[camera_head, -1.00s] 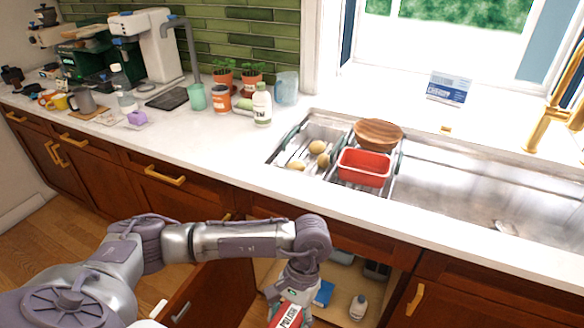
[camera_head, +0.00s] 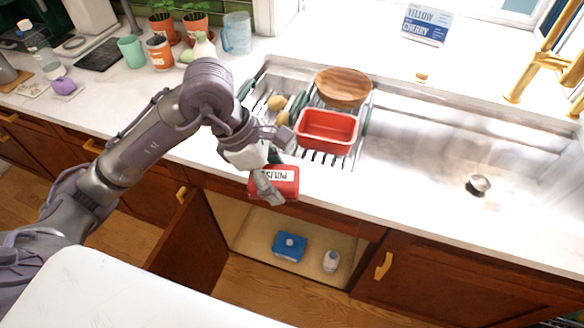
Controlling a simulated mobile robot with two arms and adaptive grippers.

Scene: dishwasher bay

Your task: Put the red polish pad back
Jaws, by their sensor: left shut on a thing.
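The red polish pad (camera_head: 287,181), a red block with a white label lettered in black, is held in my left gripper (camera_head: 272,172). The gripper is shut on it, at the counter's front edge near the sink, above the open lower cabinet (camera_head: 255,243). Part of the pad is hidden behind a finger. Inside the cabinet are a blue box (camera_head: 290,247) and a small white bottle (camera_head: 331,261). My right gripper is not in view.
The open cabinet door (camera_head: 190,245) stands out at the left. Behind the gripper, a red tub (camera_head: 327,130) and a wooden bowl (camera_head: 343,86) sit on the rack over the sink (camera_head: 430,135). A pale surface fills the lower left.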

